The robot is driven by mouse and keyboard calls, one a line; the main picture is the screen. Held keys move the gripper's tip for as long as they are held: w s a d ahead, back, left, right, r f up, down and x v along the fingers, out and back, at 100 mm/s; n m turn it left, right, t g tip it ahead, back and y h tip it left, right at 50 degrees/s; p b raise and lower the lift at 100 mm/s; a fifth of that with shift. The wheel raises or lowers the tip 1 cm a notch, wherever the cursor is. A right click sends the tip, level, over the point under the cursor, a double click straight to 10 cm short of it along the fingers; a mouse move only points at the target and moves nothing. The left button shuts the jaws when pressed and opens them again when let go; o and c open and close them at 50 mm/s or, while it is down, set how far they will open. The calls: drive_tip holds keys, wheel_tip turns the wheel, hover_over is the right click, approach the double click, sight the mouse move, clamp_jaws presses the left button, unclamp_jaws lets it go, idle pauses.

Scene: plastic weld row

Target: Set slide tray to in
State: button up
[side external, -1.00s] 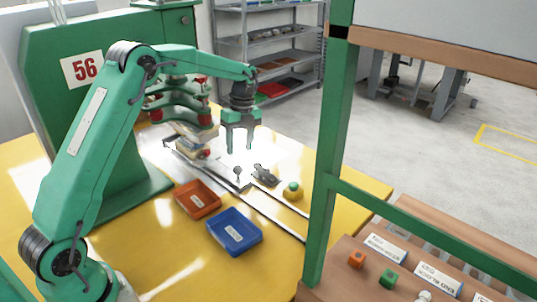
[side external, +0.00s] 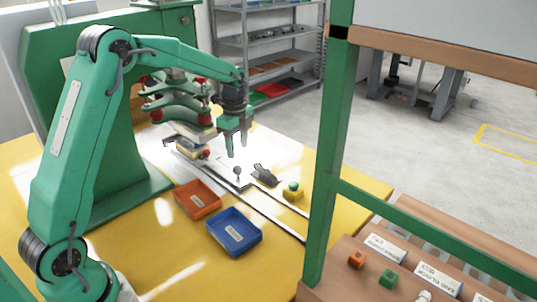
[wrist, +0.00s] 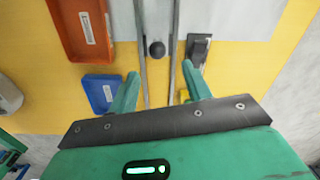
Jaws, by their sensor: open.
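The slide tray (wrist: 159,18) is a pale plate between two metal rails, with a dark round knob (wrist: 157,49) at its near end. In the side view the knob (side external: 237,170) stands on the rails in front of the green press. My gripper (side external: 236,150) is open and empty, pointing down just above and behind the knob, apart from it. In the wrist view the fingers of my gripper (wrist: 160,72) lie on either side of the knob's line, with nothing between them. How far in the tray sits is hard to tell.
An orange bin (side external: 198,199) and a blue bin (side external: 233,231) lie left of the rails. A dark toggle clamp (side external: 264,174) and a yellow block with a green button (side external: 293,190) stand to the right. A green post (side external: 328,150) rises in front.

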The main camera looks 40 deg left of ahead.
sight(236, 167)
drive_tip(key=n, duration=0.1)
drive_tip(key=s+n+t, duration=0.1)
drive_tip(key=s+n, duration=0.1)
drive_tip(key=n, duration=0.1)
drive_tip(key=shift+d+t, duration=0.3)
drive_tip(key=shift+t, duration=0.1)
drive_tip(key=shift+w+a+f, duration=0.15)
drive_tip(key=shift+w+f, duration=0.05)
drive_tip(key=shift+f, duration=1.1)
drive_tip(key=shift+w+a+f, duration=0.1)
drive_tip(key=shift+w+f, duration=0.15)
drive_tip(key=shift+f, duration=1)
drive_tip(key=shift+w+a+f, duration=0.15)
drive_tip(key=shift+w+f, duration=0.05)
drive_tip(key=shift+f, duration=1.1)
drive_tip(key=shift+a, duration=0.1)
clamp_jaws()
